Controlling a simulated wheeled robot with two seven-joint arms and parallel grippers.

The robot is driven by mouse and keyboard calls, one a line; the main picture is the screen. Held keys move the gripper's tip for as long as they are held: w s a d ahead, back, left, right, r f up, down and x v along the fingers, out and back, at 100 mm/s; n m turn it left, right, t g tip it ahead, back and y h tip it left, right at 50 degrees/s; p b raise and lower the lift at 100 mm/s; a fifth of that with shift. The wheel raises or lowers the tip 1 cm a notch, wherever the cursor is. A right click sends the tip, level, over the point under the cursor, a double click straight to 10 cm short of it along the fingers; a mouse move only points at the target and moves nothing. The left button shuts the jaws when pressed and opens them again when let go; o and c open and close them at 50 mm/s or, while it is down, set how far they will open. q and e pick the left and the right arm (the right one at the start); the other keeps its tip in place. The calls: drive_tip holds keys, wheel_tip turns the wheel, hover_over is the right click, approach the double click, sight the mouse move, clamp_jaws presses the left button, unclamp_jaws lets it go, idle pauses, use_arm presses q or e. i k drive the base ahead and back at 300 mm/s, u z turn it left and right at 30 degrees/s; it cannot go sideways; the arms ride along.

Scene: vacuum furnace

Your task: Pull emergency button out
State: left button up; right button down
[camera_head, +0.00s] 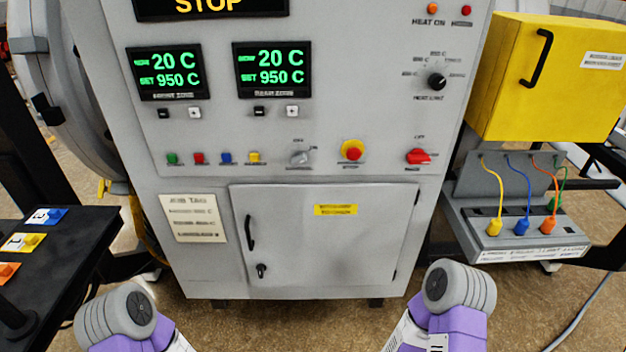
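The emergency button (353,151) is a red round knob on a yellow collar, on the lower part of the grey control panel. The small label below it ends in what looks like "STOP". I cannot tell from this view whether the knob is pressed in or out. My two arms show only as grey and purple links at the bottom left and bottom right. Neither gripper is in view, and nothing of mine touches the button.
Near the button are a grey rotary knob (301,155) on its left and a red switch (418,157) on its right. A closed cabinet door (320,240) is below. A yellow box (548,75) and coloured plugs stand right. A black table (75,240) stands left.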

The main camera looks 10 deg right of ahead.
sight(353, 154)
drive_tip(key=u, duration=0.3)
drive_tip(key=k, duration=0.45)
drive_tip(key=z, duration=0.95)
drive_tip(key=i, duration=0.8)
drive_tip(key=z, duration=0.3)
